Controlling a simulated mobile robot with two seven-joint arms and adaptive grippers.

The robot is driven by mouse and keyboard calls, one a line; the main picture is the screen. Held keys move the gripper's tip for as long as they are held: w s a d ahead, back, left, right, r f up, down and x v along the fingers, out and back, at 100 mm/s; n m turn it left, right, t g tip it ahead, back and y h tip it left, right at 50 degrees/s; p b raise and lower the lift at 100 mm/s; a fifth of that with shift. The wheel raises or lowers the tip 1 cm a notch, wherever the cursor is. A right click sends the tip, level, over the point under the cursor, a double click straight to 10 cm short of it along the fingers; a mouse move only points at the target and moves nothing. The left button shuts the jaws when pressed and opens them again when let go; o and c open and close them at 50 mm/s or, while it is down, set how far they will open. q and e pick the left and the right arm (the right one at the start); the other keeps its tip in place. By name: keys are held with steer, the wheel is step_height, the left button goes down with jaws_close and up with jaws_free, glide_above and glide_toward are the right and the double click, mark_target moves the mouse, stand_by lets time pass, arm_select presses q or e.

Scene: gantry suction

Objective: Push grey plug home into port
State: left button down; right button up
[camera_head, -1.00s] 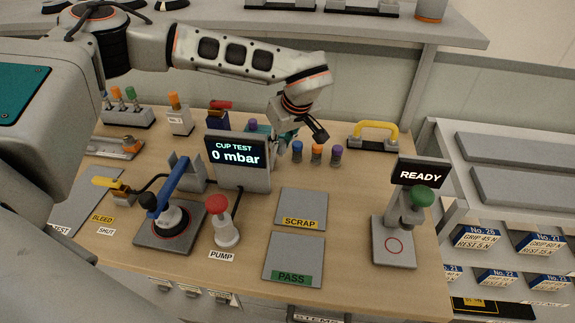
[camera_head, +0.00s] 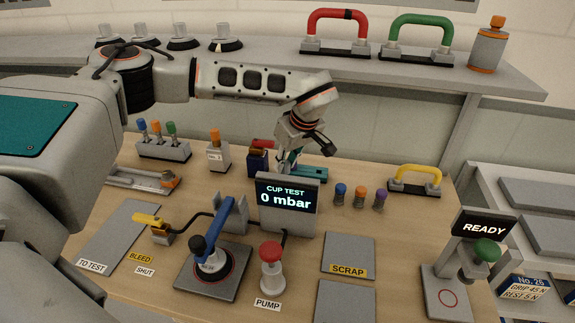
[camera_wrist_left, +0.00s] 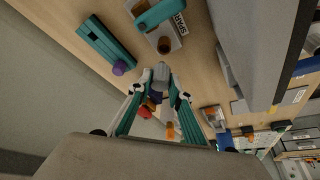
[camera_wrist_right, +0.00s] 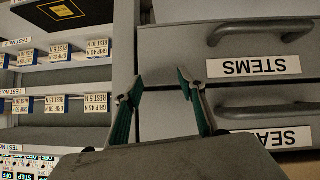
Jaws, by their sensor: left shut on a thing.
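My left gripper (camera_head: 288,164) is behind the CUP TEST display (camera_head: 287,205), which hides its fingertips in the head view. In the left wrist view the left gripper (camera_wrist_left: 160,88) is shut on a short grey piece, apparently the grey plug (camera_wrist_left: 161,74). A dark blue block with a red lever (camera_head: 258,160) stands just left of the gripper in the head view. I cannot make out the port or whether the plug touches it. My right gripper (camera_wrist_right: 157,88) is open and empty in front of drawers labelled STEMS (camera_wrist_right: 252,67).
A teal bar (camera_wrist_left: 105,40) and a SPARE block (camera_wrist_left: 168,35) lie near the left gripper. The blue-handled stand (camera_head: 212,262) and red PUMP knob (camera_head: 271,262) are in front.

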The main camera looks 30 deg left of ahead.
mark_target(284, 173)
arm_select(q)
steer(key=shift+a, duration=0.35)
steer(key=shift+d, duration=0.1)
arm_select(e)
steer(key=shift+d+f, duration=0.1)
arm_select(q)
steer(key=shift+w, duration=0.1)
steer(key=shift+f, duration=0.45)
step_height(284, 173, down, 2)
steer(key=shift+f+b, duration=0.2)
steer(key=shift+b, duration=0.25)
steer(key=shift+f, duration=0.4)
arm_select(e)
steer(key=shift+w+a+r, duration=0.35)
steer(key=shift+a+r, duration=0.05)
steer(key=shift+a, duration=0.3)
arm_select(q)
steer(key=shift+f, duration=0.15)
arm_select(e)
steer(key=shift+f, duration=0.15)
